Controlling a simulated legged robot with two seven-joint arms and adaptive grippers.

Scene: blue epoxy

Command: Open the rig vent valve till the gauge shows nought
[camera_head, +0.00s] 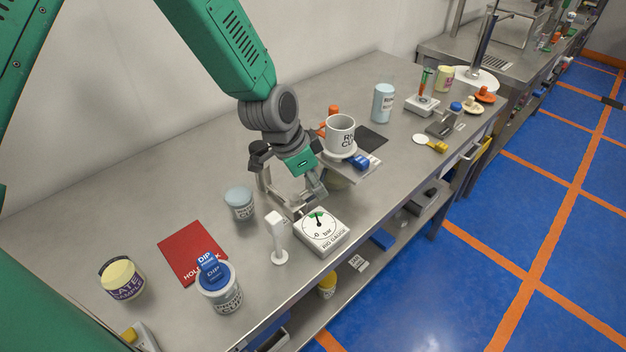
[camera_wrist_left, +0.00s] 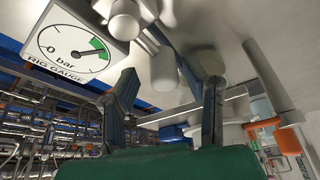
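The rig gauge (camera_head: 322,232) is a white box with a round dial and a green sector, near the front edge of the bench; it also shows upper left in the left wrist view (camera_wrist_left: 77,45). My left gripper (camera_head: 298,203) points down just behind the gauge, over grey metal fittings. In the left wrist view its two fingers (camera_wrist_left: 168,92) are apart, with a pale cylindrical fitting (camera_wrist_left: 163,68) showing between and beyond them. I cannot tell whether this is the vent valve or whether the fingers touch it. My right gripper is out of view.
A white upright post (camera_head: 278,240) stands left of the gauge. A mug (camera_head: 340,133) on a raised stand is close behind right.

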